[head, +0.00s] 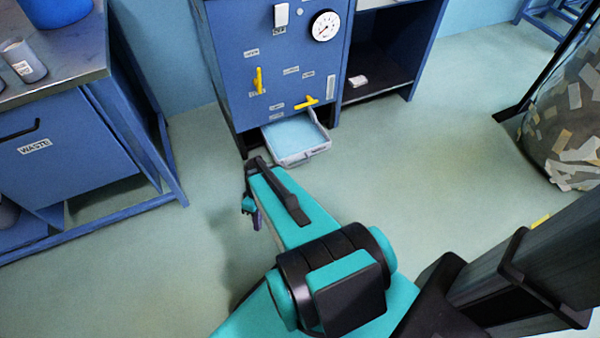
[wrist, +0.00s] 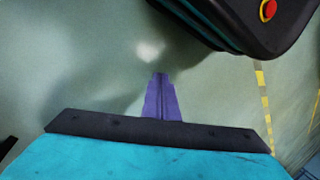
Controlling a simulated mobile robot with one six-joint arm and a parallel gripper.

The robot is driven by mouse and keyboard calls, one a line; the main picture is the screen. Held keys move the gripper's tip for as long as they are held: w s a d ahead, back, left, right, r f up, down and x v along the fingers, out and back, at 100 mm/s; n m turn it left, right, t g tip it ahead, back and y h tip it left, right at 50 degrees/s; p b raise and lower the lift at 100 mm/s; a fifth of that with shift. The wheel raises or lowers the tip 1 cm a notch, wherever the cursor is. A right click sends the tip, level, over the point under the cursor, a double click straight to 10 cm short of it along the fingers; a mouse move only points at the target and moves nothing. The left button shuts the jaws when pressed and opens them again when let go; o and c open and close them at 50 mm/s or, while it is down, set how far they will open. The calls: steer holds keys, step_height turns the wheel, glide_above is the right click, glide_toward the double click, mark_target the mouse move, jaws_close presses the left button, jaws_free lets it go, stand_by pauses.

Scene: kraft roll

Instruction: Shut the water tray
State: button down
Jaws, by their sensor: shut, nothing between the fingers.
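The water tray (head: 303,157) is a pale grey tray holding light blue water. It sticks out from the bottom of the blue cabinet (head: 275,65) in the head view, low over the floor. My gripper (head: 257,221) hangs in front of the tray and to its left, apart from it, partly hidden by my teal arm. In the wrist view, my purple fingers (wrist: 160,76) are together and empty, with bare floor beyond them. The tray does not show in the wrist view.
A blue bench with a drawer labelled WASTE (head: 70,145) stands at the left. Yellow handles (head: 306,103) and a gauge (head: 326,26) are on the cabinet front. A bag of scraps (head: 570,125) stands at the right. Floor between is clear.

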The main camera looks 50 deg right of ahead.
steer(key=w+d+f+n+t+b, duration=0.1)
steer(key=w+d+f+b, duration=0.15)
steer(key=d, duration=0.25)
steer(key=w+d+f+n+t+b, duration=0.1)
steer(key=w+d+t+b, duration=0.1)
steer(key=d+b, duration=0.15)
steer(key=d+f+n+t+h+b, duration=0.1)
steer(key=d+n+t+b, duration=0.4)
steer(key=d+b, duration=0.8)
steer(key=d+n, duration=0.1)
steer(key=d, duration=1.5)
steer(key=shift+s+d+f+n+t+b, duration=0.15)
steer(key=shift+s+d+n+t+b, duration=0.05)
steer(key=shift+s+n+t+b, duration=0.15)
steer(key=shift+f, duration=0.1)
steer(key=w+f+b, duration=0.5)
steer(key=w+f, duration=0.4)
steer(key=shift+a, duration=0.15)
